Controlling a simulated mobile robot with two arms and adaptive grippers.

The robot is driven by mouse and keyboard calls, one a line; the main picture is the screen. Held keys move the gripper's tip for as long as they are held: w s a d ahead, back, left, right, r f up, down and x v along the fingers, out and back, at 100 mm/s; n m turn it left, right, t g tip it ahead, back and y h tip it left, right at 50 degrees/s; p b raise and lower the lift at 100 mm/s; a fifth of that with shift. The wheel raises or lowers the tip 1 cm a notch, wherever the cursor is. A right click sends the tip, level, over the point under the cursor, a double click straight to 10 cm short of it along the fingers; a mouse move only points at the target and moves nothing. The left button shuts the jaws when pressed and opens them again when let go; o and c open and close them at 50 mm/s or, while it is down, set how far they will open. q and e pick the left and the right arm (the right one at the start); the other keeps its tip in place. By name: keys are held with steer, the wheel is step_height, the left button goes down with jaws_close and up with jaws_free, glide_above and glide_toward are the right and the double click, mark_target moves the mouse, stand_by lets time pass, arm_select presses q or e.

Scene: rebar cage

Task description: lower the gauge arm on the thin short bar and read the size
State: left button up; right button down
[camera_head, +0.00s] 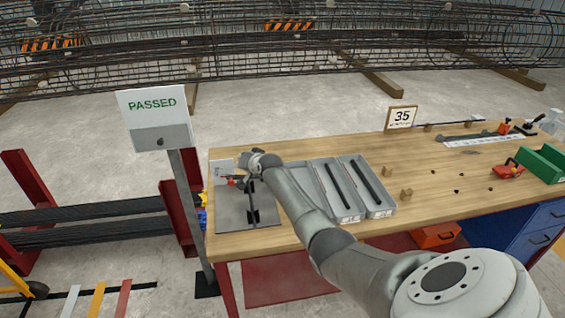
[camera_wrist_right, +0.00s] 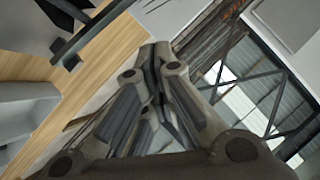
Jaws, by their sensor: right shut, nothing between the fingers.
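A grey gauge plate (camera_head: 233,222) lies at the left end of the wooden bench, with a white panel at its back. A short dark piece (camera_head: 253,214) stands out on the plate; I cannot tell whether it is the thin bar or part of the gauge. A small red part (camera_head: 236,180) shows at the gauge, beside my right gripper (camera_head: 243,179). That gripper is over the back of the plate, and my arm hides part of the gauge. In the right wrist view the fingers (camera_wrist_right: 158,55) are closed together and empty. The size reading is not legible. My left gripper is out of view.
Two grey trays (camera_head: 347,215) with dark bars stand right of the gauge. A "35" sign (camera_head: 401,117), small wooden blocks (camera_head: 406,192), a red tool (camera_head: 507,170) and a green bin (camera_head: 541,164) are further right. A "PASSED" sign (camera_head: 153,105) stands left of the bench.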

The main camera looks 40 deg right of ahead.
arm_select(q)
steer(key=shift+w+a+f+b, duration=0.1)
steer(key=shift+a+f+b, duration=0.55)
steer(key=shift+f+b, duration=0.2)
arm_select(e)
steer(key=a+f, duration=0.1)
steer(key=w+a+f, duration=0.1)
steer(key=shift+w+a+f, duration=0.2)
steer(key=shift+w+f, duration=0.1)
steer(key=shift+f, duration=0.1)
